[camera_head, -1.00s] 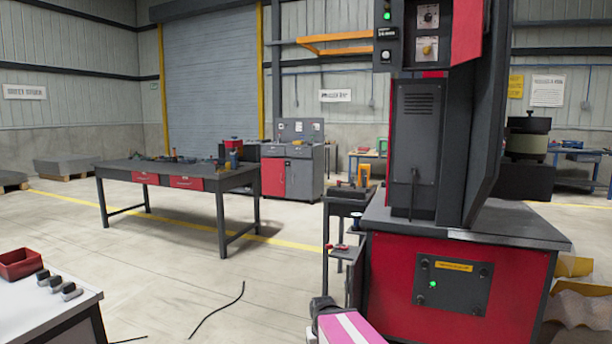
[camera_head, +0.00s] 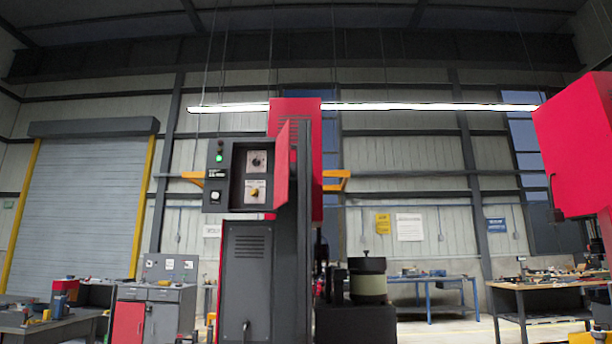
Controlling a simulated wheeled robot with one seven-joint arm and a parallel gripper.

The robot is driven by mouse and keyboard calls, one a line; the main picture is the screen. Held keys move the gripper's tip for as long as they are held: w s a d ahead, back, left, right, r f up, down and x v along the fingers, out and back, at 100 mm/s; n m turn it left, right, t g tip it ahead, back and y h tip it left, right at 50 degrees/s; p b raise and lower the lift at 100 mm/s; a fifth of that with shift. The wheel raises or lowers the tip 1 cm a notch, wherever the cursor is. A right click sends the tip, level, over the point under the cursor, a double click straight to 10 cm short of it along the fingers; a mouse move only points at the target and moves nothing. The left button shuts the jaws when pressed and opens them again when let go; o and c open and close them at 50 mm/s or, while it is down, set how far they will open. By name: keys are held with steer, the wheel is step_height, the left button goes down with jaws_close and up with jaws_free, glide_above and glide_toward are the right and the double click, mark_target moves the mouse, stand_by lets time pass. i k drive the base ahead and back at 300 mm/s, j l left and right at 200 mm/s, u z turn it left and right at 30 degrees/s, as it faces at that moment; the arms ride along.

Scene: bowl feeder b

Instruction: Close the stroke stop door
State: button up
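A dark control box (camera_head: 230,178) is mounted high on the machine's column. Its right part is an open recess with two dials, the lower one with a yellow knob (camera_head: 255,192). A red door (camera_head: 283,172) at the recess's right edge stands open, swung outward and seen at a steep angle. I take it for the stroke stop door, but no readable label confirms this. My gripper is out of view.
Below the box is a grey louvred panel (camera_head: 247,285) with a handle low on it. A green light (camera_head: 220,158) glows on the box's left part. A dark and cream cylindrical unit (camera_head: 367,280) stands right of the column. A red machine head (camera_head: 575,145) is at far right.

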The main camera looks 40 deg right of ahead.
mark_target(282, 178)
steer(key=l+u, duration=0.15)
steer(key=l, duration=1)
steer(key=k+l+u, duration=0.15)
steer(key=l, duration=1.05)
